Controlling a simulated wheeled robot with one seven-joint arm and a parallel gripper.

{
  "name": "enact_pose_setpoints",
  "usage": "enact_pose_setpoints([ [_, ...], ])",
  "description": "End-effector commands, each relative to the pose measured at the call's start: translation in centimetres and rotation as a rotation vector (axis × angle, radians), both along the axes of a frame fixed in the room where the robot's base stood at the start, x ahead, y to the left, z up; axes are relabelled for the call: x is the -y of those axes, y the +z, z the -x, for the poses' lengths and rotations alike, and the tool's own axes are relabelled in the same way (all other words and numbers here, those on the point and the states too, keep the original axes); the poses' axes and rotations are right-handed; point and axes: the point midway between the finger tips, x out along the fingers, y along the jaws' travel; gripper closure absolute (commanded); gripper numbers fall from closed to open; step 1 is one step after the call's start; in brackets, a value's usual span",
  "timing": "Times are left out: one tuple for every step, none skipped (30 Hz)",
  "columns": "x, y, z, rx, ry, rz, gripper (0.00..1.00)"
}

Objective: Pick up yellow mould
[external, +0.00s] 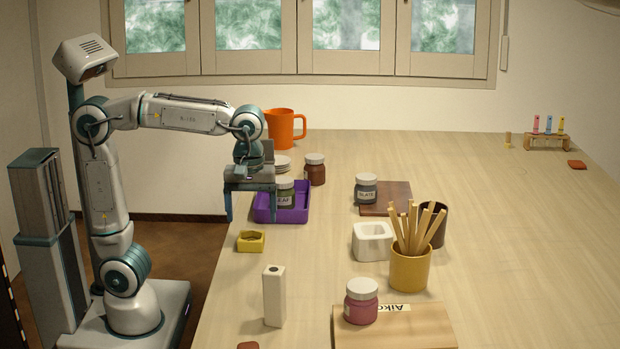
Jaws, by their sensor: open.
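The yellow mould (251,242) is a small, low, open-topped block lying near the table's left edge, just in front of the purple tray. My gripper (251,214) is open, pointing down with its two fingers spread apart. In the picture it appears a little above and behind the mould, overlapping the left part of the purple tray. I see nothing between the fingers. The mould is fully in view and does not appear to touch the gripper.
The purple tray (262,214) holds a jar labelled LEAF (285,197). A white square mould (372,241) stands right, beside a yellow pot of sticks (409,268). A tall white block (274,296) stands in front. An orange mug (284,128) is behind. The table's right side is mostly clear.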

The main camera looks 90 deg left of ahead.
Motion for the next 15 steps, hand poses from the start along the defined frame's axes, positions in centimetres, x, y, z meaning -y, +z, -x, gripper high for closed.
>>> enact_pose_setpoints([
  [0.0,-0.5,0.0,0.0,0.0,0.0,0.2],
  [0.0,-0.6,0.0,0.0,0.0,0.0,0.2],
  [0.0,-0.8,0.0,0.0,0.0,0.0,0.2],
  [0.0,-1.0,0.1,0.0,0.0,0.0,0.2],
  [0.0,-1.3,0.1,-0.001,-0.001,0.0,0.2],
  [0.0,-1.8,0.1,-0.001,-0.001,0.0,0.2],
  [-0.1,-2.2,0.2,-0.001,-0.001,0.0,0.2],
  [-0.1,-2.7,0.3,-0.002,-0.001,0.0,0.2],
  [-0.1,-3.4,0.3,-0.002,-0.002,0.0,0.2],
  [-0.2,-3.9,0.4,-0.002,-0.002,0.0,0.2],
  [-0.2,-4.3,0.4,-0.002,-0.002,0.0,0.2],
  [-0.2,-4.9,0.4,-0.002,-0.001,0.0,0.2],
  [-0.2,-5.2,0.4,-0.001,-0.001,0.0,0.2],
  [-0.2,-5.5,0.4,-0.001,-0.001,0.0,0.2],
  [-0.2,-5.7,0.4,-0.001,-0.001,0.0,0.2],
])
